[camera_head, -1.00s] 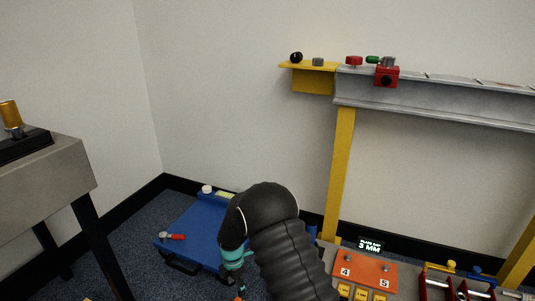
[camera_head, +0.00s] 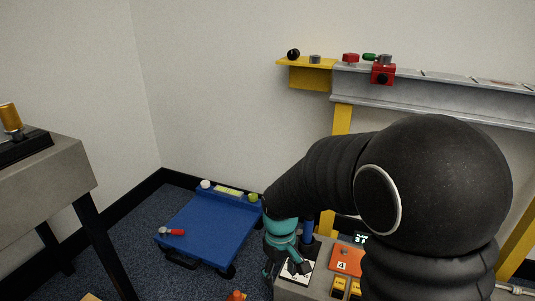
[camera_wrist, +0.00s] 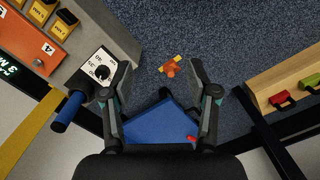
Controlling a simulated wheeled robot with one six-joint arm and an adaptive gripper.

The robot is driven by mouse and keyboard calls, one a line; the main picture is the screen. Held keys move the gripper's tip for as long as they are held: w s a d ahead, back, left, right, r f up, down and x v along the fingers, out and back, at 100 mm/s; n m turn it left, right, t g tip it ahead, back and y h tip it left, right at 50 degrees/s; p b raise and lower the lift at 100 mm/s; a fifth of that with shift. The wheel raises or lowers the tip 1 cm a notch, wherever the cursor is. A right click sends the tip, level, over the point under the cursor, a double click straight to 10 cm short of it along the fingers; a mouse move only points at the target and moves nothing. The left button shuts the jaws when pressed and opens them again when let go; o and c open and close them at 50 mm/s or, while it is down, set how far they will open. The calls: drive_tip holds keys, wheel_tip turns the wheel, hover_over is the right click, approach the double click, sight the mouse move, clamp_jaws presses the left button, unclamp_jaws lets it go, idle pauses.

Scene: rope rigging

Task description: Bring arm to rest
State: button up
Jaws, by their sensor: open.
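My gripper (camera_wrist: 160,95) is open, with nothing between its fingers in the wrist view. In the head view my gripper (camera_head: 272,270) hangs below my bent black arm, beside a grey bench. Most of its fingers are small or hidden there. In the wrist view it is above the floor, between the bench edge and the blue cart (camera_wrist: 155,128).
The blue cart (camera_head: 205,226) stands on the carpet with a red-handled tool (camera_head: 173,232). A dial panel (camera_wrist: 100,72) and blue handle (camera_wrist: 68,110) lie close to my left finger. A wooden-topped table (camera_wrist: 290,80) is at right. The grey beam (camera_head: 440,90) runs behind my arm.

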drive_tip(key=s+d+r+m+t+p, duration=0.1)
drive_tip(key=s+d+r+m+t, duration=0.1)
drive_tip(key=s+d+r, duration=0.2)
drive_tip(key=s+d+r+m+t+p, duration=0.2)
drive_tip(key=s+d+r, duration=0.2)
drive_tip(key=r, duration=0.7)
drive_tip(key=s+d+r+m+t+p, duration=0.1)
drive_tip(key=s+d+r+m+t, duration=0.1)
drive_tip(key=s+d+r, duration=0.2)
drive_tip(key=s+v, duration=0.1)
drive_tip(key=v, duration=0.3)
drive_tip(key=shift+p, duration=0.3)
drive_tip(key=shift+s+d+r+t, duration=0.1)
drive_tip(key=shift+d+r+t, duration=0.1)
drive_tip(key=shift+t, duration=0.1)
drive_tip(key=shift+c, duration=1.2)
drive_tip(key=shift+d+r, duration=0.1)
drive_tip(key=c, duration=0.4)
clamp_jaws()
